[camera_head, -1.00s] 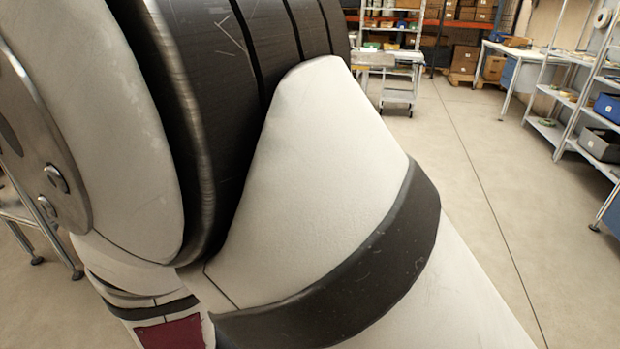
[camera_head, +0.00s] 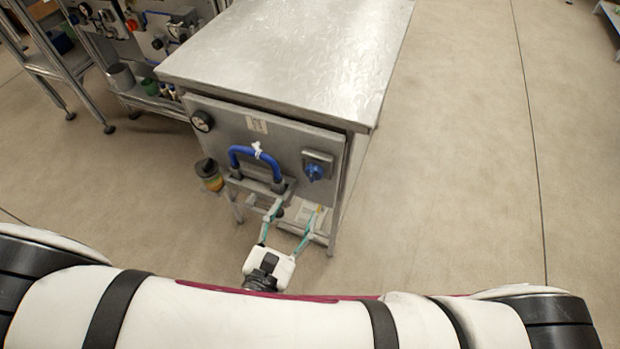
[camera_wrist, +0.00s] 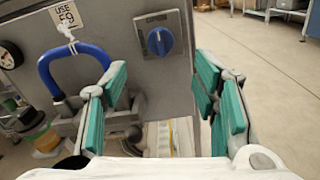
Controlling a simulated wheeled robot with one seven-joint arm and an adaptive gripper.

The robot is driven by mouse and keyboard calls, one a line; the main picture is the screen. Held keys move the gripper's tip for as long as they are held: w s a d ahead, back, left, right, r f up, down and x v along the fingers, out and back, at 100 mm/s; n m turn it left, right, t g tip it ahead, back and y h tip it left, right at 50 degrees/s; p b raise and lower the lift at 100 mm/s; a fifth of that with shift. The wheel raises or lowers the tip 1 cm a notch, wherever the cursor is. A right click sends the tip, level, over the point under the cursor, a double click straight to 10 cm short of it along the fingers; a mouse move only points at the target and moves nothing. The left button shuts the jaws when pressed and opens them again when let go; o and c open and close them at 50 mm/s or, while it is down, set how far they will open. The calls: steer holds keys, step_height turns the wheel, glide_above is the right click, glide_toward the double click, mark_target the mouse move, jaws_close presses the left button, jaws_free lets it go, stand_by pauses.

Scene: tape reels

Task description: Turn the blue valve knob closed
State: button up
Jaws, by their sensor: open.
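The blue valve knob (camera_head: 315,172) sits on a square grey plate on the front panel of a metal cabinet (camera_head: 255,137). In the wrist view the knob (camera_wrist: 160,41) is above the middle, and its plate carries lettering that seems to read OPEN. I cannot tell the knob's exact angle. My gripper (camera_head: 292,218) is open and empty, in front of and below the knob. In the wrist view its teal-padded fingers (camera_wrist: 163,78) stand wide apart to the left and right, with the knob between and beyond them, not touched.
A blue arched handle (camera_head: 256,153) with a white tie is left of the knob, close to my left finger in the wrist view. A gauge (camera_head: 202,121) and a jar (camera_head: 209,174) are farther left. A shelf with several parts (camera_head: 150,95) stands behind left. Floor right is clear.

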mark_target(311, 178)
steer(key=b+x, duration=0.1)
steer(key=x, duration=0.9)
steer(key=c, duration=1.2)
steer(key=shift+o, duration=0.2)
